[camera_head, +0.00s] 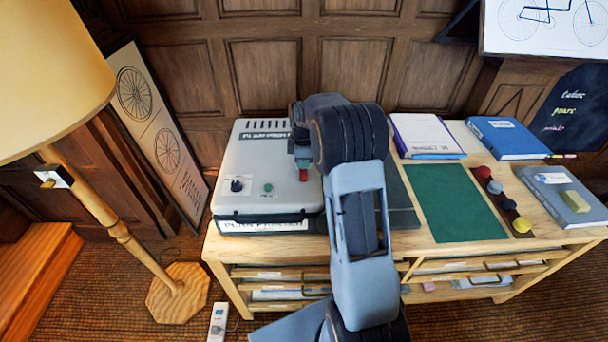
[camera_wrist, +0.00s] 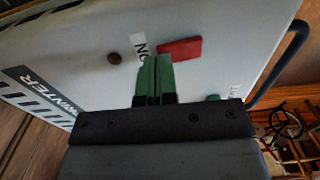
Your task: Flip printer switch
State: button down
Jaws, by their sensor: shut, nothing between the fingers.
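The printer (camera_head: 262,160) is a pale grey box with a dark base at the left end of the wooden table. Its red switch (camera_head: 303,175) shows just below my gripper (camera_head: 301,159) in the head view. In the wrist view the red switch (camera_wrist: 180,48) is a tilted bar on the pale panel (camera_wrist: 75,42). My green gripper fingers (camera_wrist: 152,58) are shut together and empty. Their tips lie beside the switch's left end, over part of a white label (camera_wrist: 142,47) with upside-down letters. Whether they touch the switch or panel cannot be told.
A black knob (camera_head: 237,186) and a green button (camera_head: 268,188) sit on the printer's front left. A lamp (camera_head: 118,232) stands left of the table. A green mat (camera_head: 455,203), a notepad (camera_head: 427,134) and blue books (camera_head: 508,138) lie to the right.

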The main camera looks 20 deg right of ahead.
jog(key=shift+f+b, duration=0.35)
jog(key=shift+f, duration=0.25)
jog(key=shift+r, duration=0.15)
jog(key=shift+r+p, duration=2.6)
jog(key=shift+r, duration=0.85)
